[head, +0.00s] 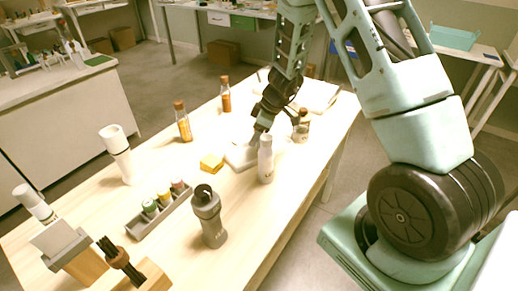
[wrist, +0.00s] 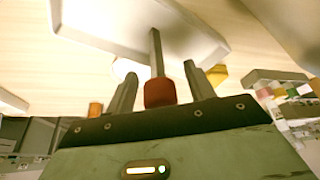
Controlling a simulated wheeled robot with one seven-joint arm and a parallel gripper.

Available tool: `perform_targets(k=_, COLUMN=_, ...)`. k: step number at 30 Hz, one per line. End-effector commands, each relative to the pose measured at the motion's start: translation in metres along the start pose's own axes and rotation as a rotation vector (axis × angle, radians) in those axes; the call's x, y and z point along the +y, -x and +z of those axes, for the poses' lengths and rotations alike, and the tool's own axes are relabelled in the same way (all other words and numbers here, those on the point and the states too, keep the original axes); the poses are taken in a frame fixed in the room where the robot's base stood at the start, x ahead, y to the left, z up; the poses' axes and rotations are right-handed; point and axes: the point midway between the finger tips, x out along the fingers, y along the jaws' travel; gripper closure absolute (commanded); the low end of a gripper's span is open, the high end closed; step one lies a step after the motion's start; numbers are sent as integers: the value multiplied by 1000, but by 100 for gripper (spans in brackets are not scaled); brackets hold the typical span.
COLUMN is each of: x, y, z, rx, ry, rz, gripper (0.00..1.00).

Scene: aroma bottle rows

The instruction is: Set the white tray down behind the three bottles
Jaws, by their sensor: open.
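The white tray (head: 238,160) lies on the wooden table, partly hidden by my arm and a white bottle; a white flat slab, apparently the tray, also shows in the wrist view (wrist: 110,22). My gripper (head: 261,129) is open, low over the table by the tray's far side. In the wrist view its fingers (wrist: 163,88) stand apart, with a red block on a grey stem between them; whether they touch it I cannot tell. Three cork-topped bottles stand upright: one amber at left (head: 184,124), one orange farther back (head: 226,98), one dark at right (head: 301,129).
A white bottle (head: 265,162) stands close in front of the tray. A yellow block (head: 212,164) lies left of it. A grey flask (head: 209,220), a rack of small jars (head: 158,222) and a white cylinder (head: 120,160) stand nearer. White flat things (head: 318,95) lie at the far end.

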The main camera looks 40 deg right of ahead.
Motion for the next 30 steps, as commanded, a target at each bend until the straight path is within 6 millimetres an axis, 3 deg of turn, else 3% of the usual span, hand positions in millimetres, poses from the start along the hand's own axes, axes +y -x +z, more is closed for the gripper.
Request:
perform_targets(k=2, x=0, y=0, z=0, rx=0, ry=0, rz=0, gripper=49)
perform_targets(k=6, x=0, y=0, z=0, rx=0, ry=0, rz=0, gripper=88)
perform_targets(k=8, x=0, y=0, z=0, rx=0, ry=0, rz=0, gripper=100)
perform_targets(k=20, x=0, y=6, z=-3, rx=2, ry=1, rz=1, gripper=100)
perform_targets(k=26, x=1, y=30, z=-13, rx=3, ry=5, rz=3, gripper=100)
perform_targets(k=30, x=1, y=62, z=-26, rx=5, ry=4, rz=6, gripper=100)
